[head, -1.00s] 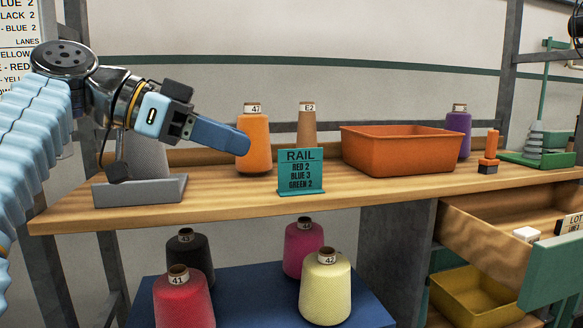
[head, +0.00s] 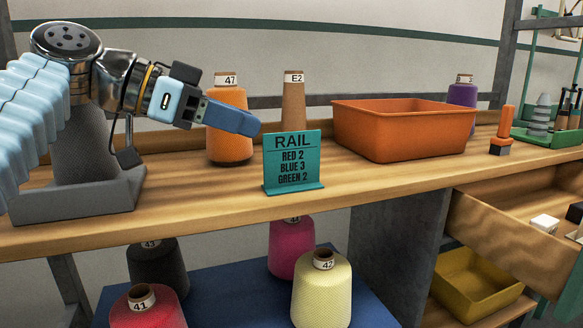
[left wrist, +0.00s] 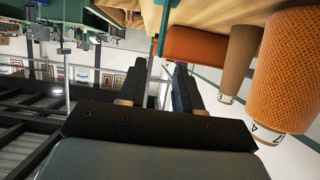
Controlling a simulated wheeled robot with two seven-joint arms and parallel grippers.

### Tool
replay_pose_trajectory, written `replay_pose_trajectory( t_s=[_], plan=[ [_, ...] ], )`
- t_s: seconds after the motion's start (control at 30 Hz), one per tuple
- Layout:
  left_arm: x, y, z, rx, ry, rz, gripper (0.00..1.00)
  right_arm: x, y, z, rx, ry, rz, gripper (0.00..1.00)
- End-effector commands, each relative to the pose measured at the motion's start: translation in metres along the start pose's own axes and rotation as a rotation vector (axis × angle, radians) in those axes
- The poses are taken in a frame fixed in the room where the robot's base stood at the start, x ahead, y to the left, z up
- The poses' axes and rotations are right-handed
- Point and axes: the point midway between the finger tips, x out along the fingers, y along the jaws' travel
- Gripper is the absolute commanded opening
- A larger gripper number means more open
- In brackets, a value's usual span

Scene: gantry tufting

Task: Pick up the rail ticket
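The rail ticket (head: 291,177) is a teal card reading RAIL, RED 2, BLUE 3, GREEN 2. It stands upright on a small foot near the front edge of the wooden shelf (head: 215,205). My left gripper (head: 252,124) points right, just left of the ticket's top and apart from it in the picture. In the left wrist view the two fingers of my left gripper (left wrist: 160,88) stand apart with nothing between them. My right gripper is not in view.
Behind the ticket stand an orange cone (head: 228,135), a brown cone (head: 293,105) and an orange bin (head: 405,135). A grey holder (head: 85,200) with a grey cone is at the left. An open drawer (head: 510,235) juts out at the right. Several yarn cones stand below.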

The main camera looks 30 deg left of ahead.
Motion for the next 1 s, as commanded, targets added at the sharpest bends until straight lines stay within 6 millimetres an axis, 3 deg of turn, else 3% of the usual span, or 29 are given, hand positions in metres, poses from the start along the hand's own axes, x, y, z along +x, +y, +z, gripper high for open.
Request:
replay_pose_trajectory(
  t_s=[0.27,0.5,0.8,1.0],
  plan=[
    [0.027,0.0,0.0,-0.002,-0.001,0.001,0.34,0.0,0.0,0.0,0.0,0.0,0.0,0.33],
    [0.065,0.0,0.0,-0.001,-0.001,0.001,0.34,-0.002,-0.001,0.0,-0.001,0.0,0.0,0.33],
    [0.072,0.0,0.0,0.0,0.001,0.0,0.34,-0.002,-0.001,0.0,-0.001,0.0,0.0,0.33],
    [0.072,0.0,0.0,0.0,0.0,0.0,0.05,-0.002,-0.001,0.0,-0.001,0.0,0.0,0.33]
  ],
)
